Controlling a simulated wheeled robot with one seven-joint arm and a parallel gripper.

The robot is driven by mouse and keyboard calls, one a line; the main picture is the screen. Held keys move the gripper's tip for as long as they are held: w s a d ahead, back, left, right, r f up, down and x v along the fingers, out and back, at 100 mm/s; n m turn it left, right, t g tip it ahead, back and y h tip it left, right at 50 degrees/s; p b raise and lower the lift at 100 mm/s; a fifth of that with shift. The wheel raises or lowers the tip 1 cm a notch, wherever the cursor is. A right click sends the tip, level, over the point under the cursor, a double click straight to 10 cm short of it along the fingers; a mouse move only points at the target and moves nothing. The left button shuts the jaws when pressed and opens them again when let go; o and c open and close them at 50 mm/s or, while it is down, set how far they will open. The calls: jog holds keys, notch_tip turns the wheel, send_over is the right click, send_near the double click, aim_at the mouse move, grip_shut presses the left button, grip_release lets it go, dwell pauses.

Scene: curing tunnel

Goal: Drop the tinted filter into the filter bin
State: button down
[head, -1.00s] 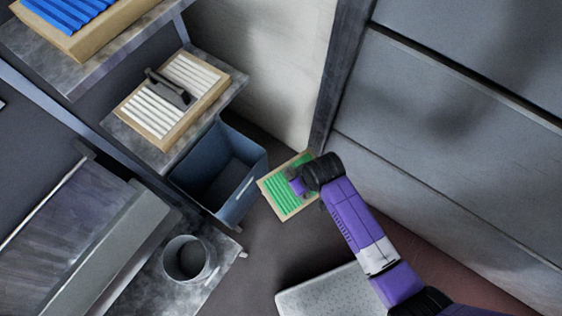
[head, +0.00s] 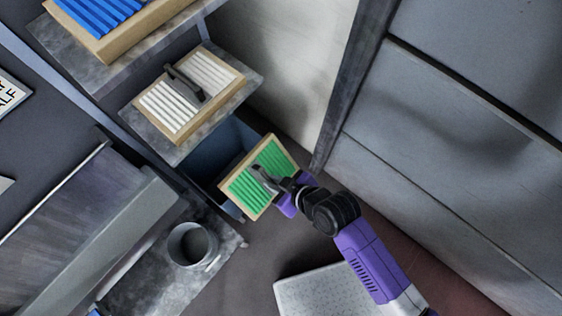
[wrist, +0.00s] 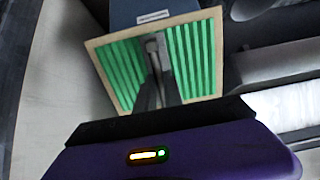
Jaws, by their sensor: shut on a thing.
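The tinted filter (head: 245,188) has green pleats in a pale wooden frame with a dark handle across its middle. My gripper (head: 272,185) is shut on that handle and holds the filter, tilted, over the right part of the filter bin. The filter bin (head: 212,158) is a dark blue open box below the shelves, and the filter hides much of its opening. In the wrist view the green filter (wrist: 200,55) hangs from my gripper's fingers (wrist: 157,75). A blue bin wall (wrist: 135,12) with a white label shows behind it.
A white-pleated filter (head: 190,95) with a dark handle lies on the shelf above the bin. A blue-pleated filter (head: 105,18) lies on a higher shelf. A grey cup (head: 192,245) stands on the lower surface. Grey panels are at right.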

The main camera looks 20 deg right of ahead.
jog(key=w+a+f+b, duration=0.2)
jog(key=w+a+b, duration=0.3)
jog(key=w, duration=0.3)
jog(key=w+a+f+b, duration=0.3)
jog(key=w+a+b, duration=0.1)
jog(key=w, duration=0.4)
jog(key=shift+a+b, duration=0.35)
jog(key=shift+a, duration=0.55)
jog(key=c, duration=1.4)
grip_release()
jog(key=shift+v, duration=3.9)
